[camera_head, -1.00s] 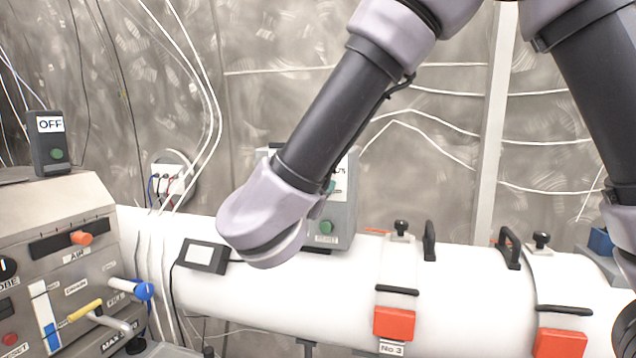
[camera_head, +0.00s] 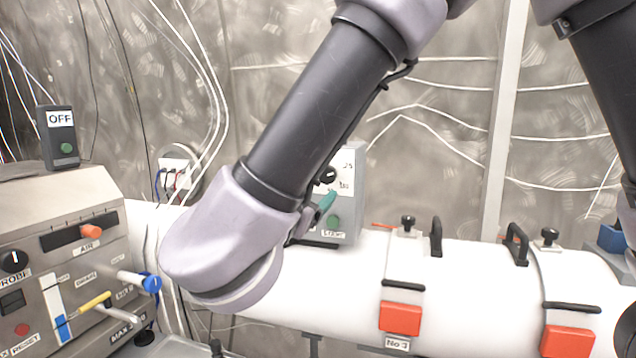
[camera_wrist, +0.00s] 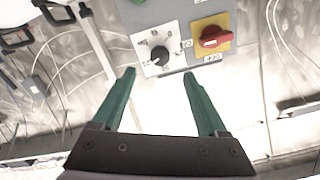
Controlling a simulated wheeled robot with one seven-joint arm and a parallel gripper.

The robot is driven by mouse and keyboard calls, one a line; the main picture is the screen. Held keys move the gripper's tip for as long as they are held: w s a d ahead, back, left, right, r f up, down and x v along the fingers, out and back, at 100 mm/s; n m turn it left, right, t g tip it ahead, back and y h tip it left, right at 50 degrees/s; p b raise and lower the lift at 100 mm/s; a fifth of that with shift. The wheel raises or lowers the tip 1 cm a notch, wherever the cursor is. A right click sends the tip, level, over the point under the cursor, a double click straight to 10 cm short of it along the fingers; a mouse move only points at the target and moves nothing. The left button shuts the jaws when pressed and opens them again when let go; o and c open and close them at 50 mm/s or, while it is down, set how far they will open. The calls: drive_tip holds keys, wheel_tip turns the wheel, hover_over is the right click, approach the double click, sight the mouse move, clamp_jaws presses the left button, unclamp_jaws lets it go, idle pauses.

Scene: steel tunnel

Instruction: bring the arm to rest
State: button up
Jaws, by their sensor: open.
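My gripper (camera_wrist: 157,88) shows in the wrist view with its two green fingers spread apart and nothing between them. Beyond the fingertips is a grey box with a black rotary knob (camera_wrist: 160,55) on a white dial plate and a red switch (camera_wrist: 215,40) on a yellow plate. In the head view my arm comes down from the top to the left, in front of the white pipe and the grey box (camera_head: 352,205). A green finger (camera_head: 326,203) shows beside my wrist, against the box. The rest of the gripper is hidden behind my wrist there.
A grey console (camera_head: 60,225) with levers and knobs stands at the left, with an OFF box (camera_head: 58,137) on top. The white pipe (camera_head: 465,290) runs across, bearing clamps with orange blocks (camera_head: 400,319). Cables hang on the metal wall.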

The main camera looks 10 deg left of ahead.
drive_tip(key=shift+s, duration=0.9)
drive_tip(key=shift+w, duration=0.1)
